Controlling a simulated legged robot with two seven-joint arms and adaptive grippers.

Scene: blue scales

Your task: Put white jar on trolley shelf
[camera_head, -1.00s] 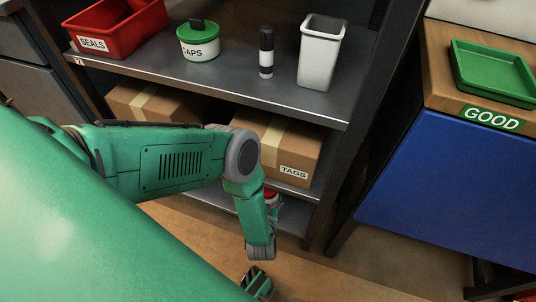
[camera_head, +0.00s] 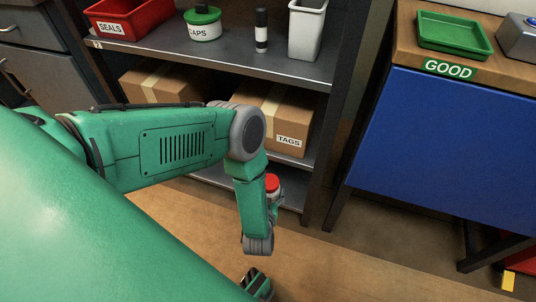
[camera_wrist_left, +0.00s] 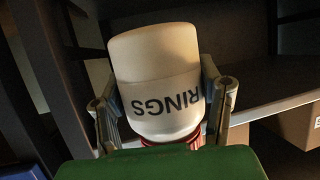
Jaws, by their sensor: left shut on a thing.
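My left gripper (camera_wrist_left: 163,112) is shut on a white jar (camera_wrist_left: 155,55), with one finger on each side. The jar bears the word RINGS, which reads upside down in the left wrist view; its red lid shows at the lower edge there. In the head view the red lid (camera_head: 272,183) shows beside my forearm, and the forearm hides most of the jar and the gripper. No trolley can be clearly identified. My right gripper is not clearly seen.
A dark shelf unit (camera_head: 285,66) holds a red SEALS bin (camera_head: 130,15), a CAPS jar (camera_head: 203,23), a black-and-white bottle (camera_head: 261,30) and a white cup (camera_head: 307,30). Cardboard boxes (camera_head: 270,115) sit below. Right is a blue-fronted bench (camera_head: 440,150) with a green tray (camera_head: 455,35). Floor between is clear.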

